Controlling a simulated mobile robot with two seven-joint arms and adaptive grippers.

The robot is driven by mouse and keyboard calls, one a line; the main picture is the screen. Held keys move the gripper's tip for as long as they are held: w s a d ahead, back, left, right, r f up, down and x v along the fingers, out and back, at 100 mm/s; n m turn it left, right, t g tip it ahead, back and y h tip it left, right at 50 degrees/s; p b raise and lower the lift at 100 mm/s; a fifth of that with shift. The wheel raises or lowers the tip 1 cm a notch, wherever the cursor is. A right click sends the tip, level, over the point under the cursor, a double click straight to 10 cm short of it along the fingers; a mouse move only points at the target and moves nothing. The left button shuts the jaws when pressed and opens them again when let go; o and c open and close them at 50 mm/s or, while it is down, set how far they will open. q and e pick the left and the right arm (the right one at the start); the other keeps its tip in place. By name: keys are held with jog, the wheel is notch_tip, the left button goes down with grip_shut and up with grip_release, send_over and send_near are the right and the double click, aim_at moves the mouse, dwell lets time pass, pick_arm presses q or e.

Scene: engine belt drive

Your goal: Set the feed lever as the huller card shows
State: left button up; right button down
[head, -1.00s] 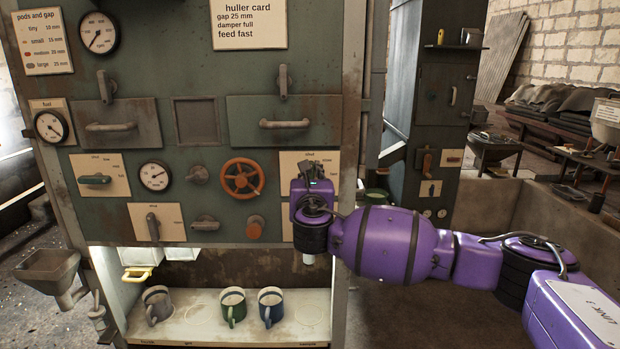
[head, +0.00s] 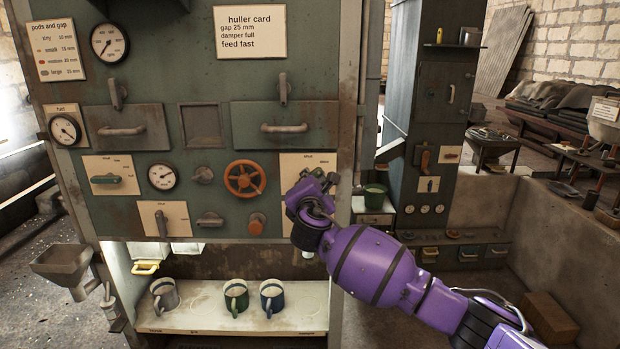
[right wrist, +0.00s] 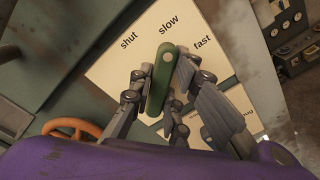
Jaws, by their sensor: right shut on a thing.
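The huller card (head: 250,33) at the top of the green machine reads gap 25 mm, damper full, feed fast. The feed plate (head: 294,166) is at the right of the control panel, partly behind my right gripper (head: 322,187). In the right wrist view the plate (right wrist: 105,68) carries the words shut, slow and fast. The green feed lever (right wrist: 158,88) points up towards slow. My right gripper (right wrist: 164,68) is shut on the lever, with fingers on both sides of it. The lever is hidden in the head view. My left gripper is not in view.
An orange handwheel (head: 245,179) is just left of the feed plate, and an orange knob (head: 257,223) is below it. Mugs (head: 236,295) stand on the shelf below.

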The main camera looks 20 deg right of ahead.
jog(key=m, duration=0.3)
jog(key=shift+f+m, duration=0.15)
jog(key=shift+m, duration=0.25)
jog(key=shift+d+f+m, duration=0.1)
jog(key=shift+f+m, duration=0.05)
jog(key=shift+m, duration=1.65)
jog(key=c, duration=1.7)
grip_release()
jog(key=v, duration=1.2)
